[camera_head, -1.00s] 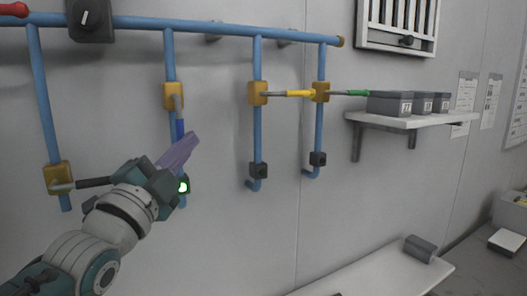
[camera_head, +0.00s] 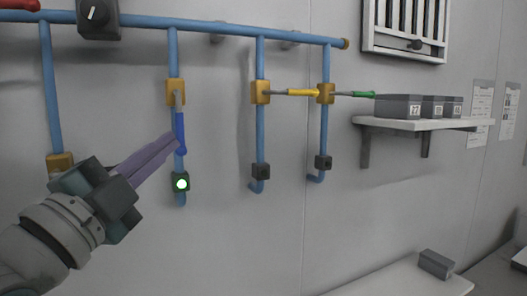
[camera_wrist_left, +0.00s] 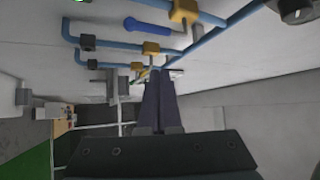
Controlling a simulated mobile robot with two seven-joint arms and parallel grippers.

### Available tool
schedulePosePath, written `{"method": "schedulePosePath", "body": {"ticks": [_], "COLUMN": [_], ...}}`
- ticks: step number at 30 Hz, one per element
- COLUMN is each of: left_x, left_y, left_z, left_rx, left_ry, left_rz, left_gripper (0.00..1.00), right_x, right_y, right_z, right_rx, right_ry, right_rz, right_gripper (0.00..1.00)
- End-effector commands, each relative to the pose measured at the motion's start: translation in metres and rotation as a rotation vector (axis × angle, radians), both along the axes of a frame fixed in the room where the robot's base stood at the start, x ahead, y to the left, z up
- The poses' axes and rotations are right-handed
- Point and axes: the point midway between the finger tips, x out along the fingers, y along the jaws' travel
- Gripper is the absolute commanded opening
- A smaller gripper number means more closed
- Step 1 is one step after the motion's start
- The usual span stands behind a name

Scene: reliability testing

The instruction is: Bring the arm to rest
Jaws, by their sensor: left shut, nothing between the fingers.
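My left gripper (camera_head: 174,141) is at the left of the head view, with its long purple-grey fingers closed together and pointing up and right. Nothing is held between them. In the picture its tips overlap the edge of the pipe beside the blue valve handle (camera_head: 180,130); contact cannot be told. In the left wrist view the closed fingers (camera_wrist_left: 160,75) point toward the pipes, and the blue handle (camera_wrist_left: 147,25) lies off to their upper left. The blue handle hangs down from its yellow valve body (camera_head: 175,92). My right gripper is in neither view.
Blue pipes (camera_head: 230,34) run along the wall. A yellow handle (camera_head: 303,92) and a green handle (camera_head: 360,94) point right. A green light (camera_head: 181,184) glows below the blue handle. A shelf (camera_head: 400,124) holds grey boxes. The wall between the pipes and the lower bench (camera_head: 405,282) is clear.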

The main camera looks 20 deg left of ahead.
Motion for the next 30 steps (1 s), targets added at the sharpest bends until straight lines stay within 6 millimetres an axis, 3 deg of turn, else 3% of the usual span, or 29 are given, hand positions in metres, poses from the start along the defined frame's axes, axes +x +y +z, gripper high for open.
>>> {"method": "schedulePosePath", "body": {"ticks": [14, 17, 21, 23, 26, 30], "left_x": [0.000, 0.001, -0.005, -0.015, -0.047, -0.111], "left_y": [0.000, -0.003, -0.015, -0.025, -0.044, -0.072], "left_z": [0.000, -0.005, -0.032, -0.050, -0.080, -0.110], "left_rx": [-0.006, -0.063, -0.280, -0.408, -0.624, -0.879], "left_ry": [0.007, 0.074, 0.323, 0.470, 0.724, 1.050], "left_rz": [-0.002, -0.008, -0.017, -0.005, 0.045, 0.176], "left_gripper": [0.00, 0.00, 0.00, 0.00, 0.00, 0.00], "right_x": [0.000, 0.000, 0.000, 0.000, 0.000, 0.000], "right_y": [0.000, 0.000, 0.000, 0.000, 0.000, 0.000], "right_z": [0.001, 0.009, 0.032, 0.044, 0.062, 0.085], "right_rx": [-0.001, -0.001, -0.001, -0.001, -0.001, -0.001], "right_ry": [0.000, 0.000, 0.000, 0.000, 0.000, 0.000], "right_rz": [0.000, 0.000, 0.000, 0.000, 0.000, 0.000], "right_gripper": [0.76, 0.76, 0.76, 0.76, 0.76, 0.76]}}
